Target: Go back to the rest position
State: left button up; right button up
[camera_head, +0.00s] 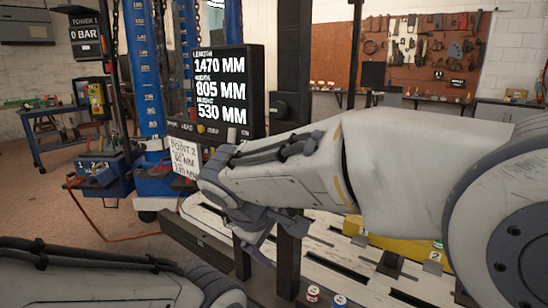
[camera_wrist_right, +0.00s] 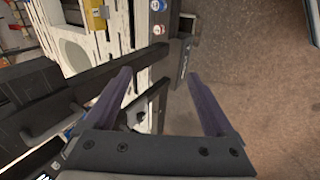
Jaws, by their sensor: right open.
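My right arm reaches across the head view from the right. Its gripper (camera_head: 254,238) hangs down near the middle, by a dark upright post (camera_head: 288,262) at the bench. In the right wrist view the right gripper's two purple-grey fingers (camera_wrist_right: 158,78) stand wide apart with nothing held between them. A dark bar and part of the bench show beyond them, with floor to the right. My left forearm shows at the bottom left of the head view; its gripper is out of view.
A display (camera_head: 224,92) reading 1470, 805 and 530 MM stands behind my right wrist, with a white Point 2 card (camera_head: 185,158) below. A blue tower (camera_head: 143,70) stands left. The pale slotted bench (camera_head: 325,232) lies beneath, with small cans (camera_head: 313,294) at its front.

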jog(key=s+d+f+m+g+y, duration=0.25)
jog(key=s+f, duration=0.35)
jog(key=s, duration=0.6)
jog(key=s+d+f+m+g+y, duration=0.1)
jog(key=s+d+f+g+y, duration=0.3)
jog(key=s, duration=0.7)
notch_tip(320, 180, up, 19)
jog(key=a+h+p, duration=0.2)
jog(key=p, duration=1.8)
jog(key=shift+t, duration=0.45)
jog(key=shift+f, duration=0.15)
